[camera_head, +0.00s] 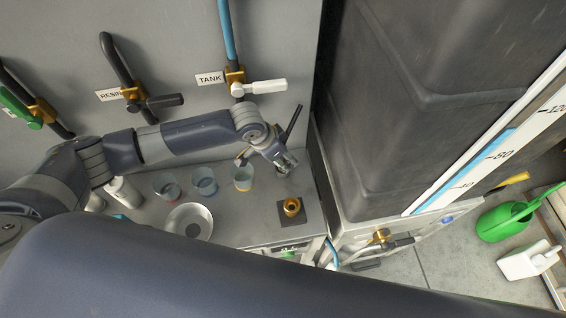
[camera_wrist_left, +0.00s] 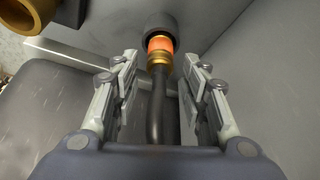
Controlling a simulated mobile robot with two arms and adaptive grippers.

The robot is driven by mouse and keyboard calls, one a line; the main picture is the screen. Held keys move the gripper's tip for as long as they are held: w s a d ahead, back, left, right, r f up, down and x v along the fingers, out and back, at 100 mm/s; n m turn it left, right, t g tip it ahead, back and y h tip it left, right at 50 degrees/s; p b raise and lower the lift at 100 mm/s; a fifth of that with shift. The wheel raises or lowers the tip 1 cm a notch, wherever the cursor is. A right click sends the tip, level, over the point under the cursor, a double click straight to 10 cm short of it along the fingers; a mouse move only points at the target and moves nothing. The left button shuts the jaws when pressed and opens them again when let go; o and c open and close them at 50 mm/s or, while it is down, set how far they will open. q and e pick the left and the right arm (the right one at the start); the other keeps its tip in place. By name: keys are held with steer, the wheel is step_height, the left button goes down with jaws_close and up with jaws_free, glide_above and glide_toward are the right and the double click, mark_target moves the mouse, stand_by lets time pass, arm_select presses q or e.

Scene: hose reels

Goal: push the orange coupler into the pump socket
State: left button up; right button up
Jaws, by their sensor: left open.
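In the left wrist view the orange coupler (camera_wrist_left: 160,43) sits on a brass ferrule at the end of a dark hose (camera_wrist_left: 158,110). Its far end meets a dark round collar (camera_wrist_left: 160,21), which looks like the socket; how deep it sits inside cannot be told. My left gripper (camera_wrist_left: 160,68) is open, with one finger on each side of the ferrule and hose and a gap on both sides. In the head view my left gripper (camera_head: 285,164) is above the right part of the bench. The coupler cannot be made out there. My right gripper is not in view.
The bench (camera_head: 240,220) holds several clear cups, a round metal dish (camera_head: 190,221) and a brass fitting (camera_head: 291,208) on a dark plate. Valves with hoses line the wall behind. A large dark tank (camera_head: 430,90) stands close at right.

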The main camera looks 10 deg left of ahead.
arm_select(q)
jaws_close()
steer(key=shift+r, duration=0.1)
